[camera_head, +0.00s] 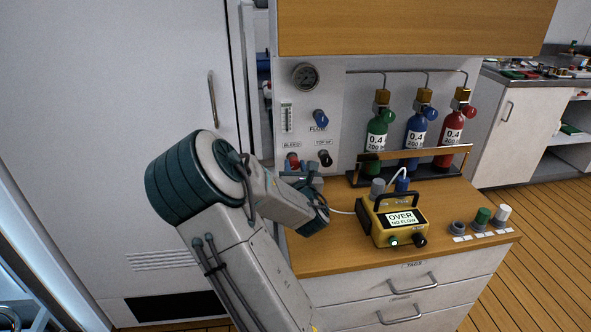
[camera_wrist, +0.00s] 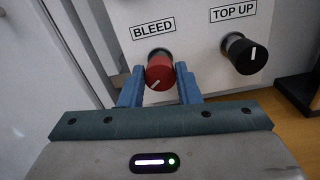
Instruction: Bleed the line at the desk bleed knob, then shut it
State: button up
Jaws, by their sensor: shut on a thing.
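The red bleed knob (camera_wrist: 158,72) sits on the white panel under the BLEED label. It also shows in the head view (camera_head: 292,160), partly hidden by my gripper. Its white pointer line is tilted towards the lower left in the wrist view. My gripper (camera_wrist: 160,84) has one blue finger on each side of the red knob and is shut on it. In the head view my gripper (camera_head: 300,178) reaches the panel's lower left. The yellow meter (camera_head: 391,221) on the desk shows "OVER NO FLOW" on its screen and has a green light.
The black top up knob (camera_wrist: 245,54) is just right of the bleed knob. Above are the blue flow knob (camera_head: 320,118) and a round gauge (camera_head: 306,77). Green (camera_head: 377,135), blue (camera_head: 415,134) and red (camera_head: 450,132) bottles stand behind a rail. Several caps sit at the desk's right edge.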

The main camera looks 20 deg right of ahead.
jog(key=m+b, duration=0.2)
jog(key=m, duration=0.1)
jog(key=m+b, duration=0.2)
jog(key=m, duration=0.2)
jog(key=shift+d+f, duration=0.1)
jog(key=shift+f, duration=0.1)
jog(key=m+b, duration=0.3)
jog(key=m, duration=0.1)
jog(key=shift+f+m, duration=0.1)
jog(key=shift+m, duration=0.3)
jog(key=m+b, duration=0.2)
jog(key=b, duration=0.1)
jog(key=shift+m, duration=0.4)
jog(key=m+b, duration=0.6)
jog(key=shift+f, duration=0.15)
jog(key=shift+m+b, duration=1.85)
jog(key=shift+m, duration=0.45)
jog(key=o, duration=1)
jog(key=shift+c, duration=0.2)
jog(key=shift+s+r, duration=0.2)
